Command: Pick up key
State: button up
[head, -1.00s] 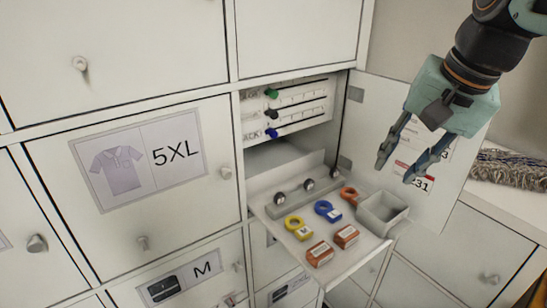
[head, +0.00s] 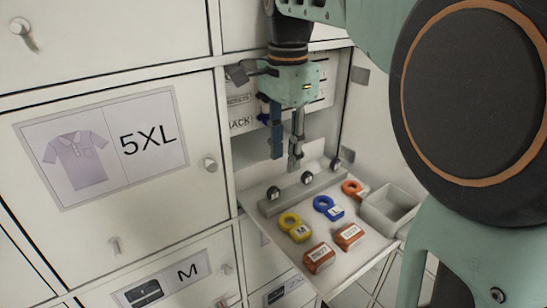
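A pull-out shelf (head: 341,264) carries small items, and I cannot tell for sure which is the key. Yellow (head: 294,226), blue (head: 327,207) and orange (head: 352,189) ring-headed tags with white labels lie flat on it. Behind them a grey bar (head: 290,201) holds three round dark-and-silver pieces (head: 307,177) in a row. My gripper (head: 286,162) points down above the back of the shelf, behind and above the bar. Its two fingers are apart with nothing between them. It touches none of these items.
Two orange-brown labelled blocks (head: 320,257) lie at the shelf's front. An empty grey bin (head: 390,209) stands at its right. Closed locker doors with knobs, one marked 5XL (head: 105,147), fill the left. My arm covers much of the right side.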

aim_at(273, 187)
jog(key=shift+s+a+f, duration=0.15)
jog(key=shift+a+f, duration=0.7)
jog(key=shift+f, duration=0.15)
jog(key=f, duration=0.7)
jog(key=shift+a, duration=0.3)
grip_shut()
